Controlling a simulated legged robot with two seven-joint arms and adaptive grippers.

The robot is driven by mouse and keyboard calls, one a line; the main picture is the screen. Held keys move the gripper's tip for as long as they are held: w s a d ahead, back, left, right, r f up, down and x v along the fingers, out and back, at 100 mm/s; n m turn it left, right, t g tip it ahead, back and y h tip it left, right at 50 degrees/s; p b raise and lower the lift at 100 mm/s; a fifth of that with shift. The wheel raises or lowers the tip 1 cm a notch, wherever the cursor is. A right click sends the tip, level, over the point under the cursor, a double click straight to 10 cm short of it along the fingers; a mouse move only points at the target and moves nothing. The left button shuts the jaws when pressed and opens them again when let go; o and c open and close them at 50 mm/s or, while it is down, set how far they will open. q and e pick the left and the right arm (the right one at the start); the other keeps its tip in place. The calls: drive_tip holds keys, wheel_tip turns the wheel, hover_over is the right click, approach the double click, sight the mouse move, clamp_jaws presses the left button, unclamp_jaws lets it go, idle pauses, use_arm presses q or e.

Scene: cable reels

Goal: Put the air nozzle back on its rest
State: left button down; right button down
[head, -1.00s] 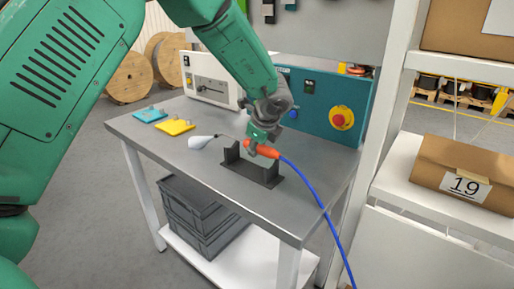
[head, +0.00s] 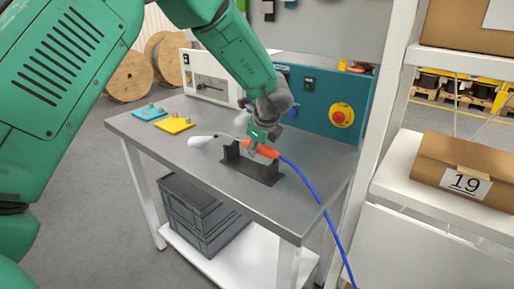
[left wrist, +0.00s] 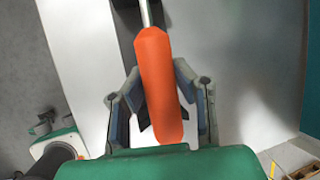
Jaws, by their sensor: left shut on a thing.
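The air nozzle has an orange handle (head: 264,150), a thin metal tube, and a blue hose (head: 303,178) trailing from its right end. The black rest (head: 258,174), a base plate with two uprights, stands on the grey workbench. My left gripper (head: 255,147) is shut on the orange handle, directly above the rest. In the left wrist view the orange handle (left wrist: 159,85) lies between the two fingers (left wrist: 160,105). I cannot tell whether the nozzle touches the uprights. My right gripper is not in view.
A white bulb-shaped object (head: 200,141) lies by the nozzle's left end. Blue (head: 149,114) and yellow (head: 175,126) plates lie at the bench's left. A teal control box (head: 325,100) with a red button stands behind. A white shelf (head: 400,165) borders the right.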

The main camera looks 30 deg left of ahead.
use_arm(q)
drive_tip(key=shift+d+f+b, duration=0.25)
drive_tip(key=shift+f+b, duration=0.65)
drive_tip(key=shift+f, duration=0.05)
drive_tip(key=c, duration=0.7)
unclamp_jaws()
drive_tip(key=shift+p+v, duration=1.8)
drive_tip(key=shift+v, duration=2.25)
drive_tip(key=shift+f, duration=0.1)
